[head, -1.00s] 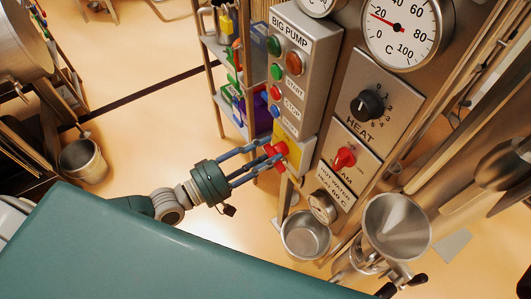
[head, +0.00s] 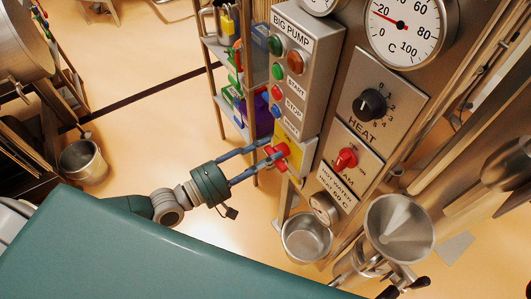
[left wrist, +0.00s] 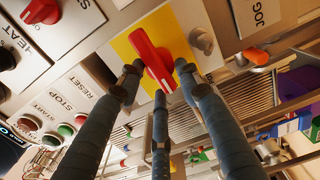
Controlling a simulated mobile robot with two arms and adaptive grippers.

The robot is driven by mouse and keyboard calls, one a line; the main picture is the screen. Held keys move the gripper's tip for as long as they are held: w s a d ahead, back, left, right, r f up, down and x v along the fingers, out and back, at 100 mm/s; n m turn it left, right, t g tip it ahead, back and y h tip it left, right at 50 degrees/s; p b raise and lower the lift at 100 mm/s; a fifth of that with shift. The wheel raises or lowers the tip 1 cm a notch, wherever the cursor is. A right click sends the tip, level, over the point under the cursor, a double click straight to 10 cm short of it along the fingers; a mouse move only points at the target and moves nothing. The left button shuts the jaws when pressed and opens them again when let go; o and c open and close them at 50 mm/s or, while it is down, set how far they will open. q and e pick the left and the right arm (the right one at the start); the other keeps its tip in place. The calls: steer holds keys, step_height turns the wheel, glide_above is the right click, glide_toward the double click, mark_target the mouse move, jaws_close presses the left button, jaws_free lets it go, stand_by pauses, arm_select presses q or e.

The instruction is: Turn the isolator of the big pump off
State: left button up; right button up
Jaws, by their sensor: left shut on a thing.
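The big pump's control box (head: 305,70) carries a "BIG PUMP" label. At its lower end is a yellow plate (head: 287,137) with the red isolator handle (head: 277,154). My left gripper (head: 268,158) reaches it from the left, its fingers shut on the handle. In the left wrist view the red handle (left wrist: 150,55) sits on the yellow plate (left wrist: 182,38), tilted from upper left to lower right. The fingertips of my left gripper (left wrist: 160,75) are around its lower end and hide part of it. My right gripper is not in view.
Beside the box are a HEAT knob (head: 370,104), a red steam knob (head: 346,159) and a round temperature gauge (head: 404,28). A metal funnel (head: 399,228) and a steel pot (head: 306,238) are below. A shelf rack (head: 216,75) stands behind.

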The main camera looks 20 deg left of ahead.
arm_select(q)
steer(key=o, duration=0.9)
steer(key=shift+r, duration=0.1)
steer(key=shift+s+a, duration=0.3)
steer(key=v, duration=1.1)
steer(key=shift+a, duration=0.1)
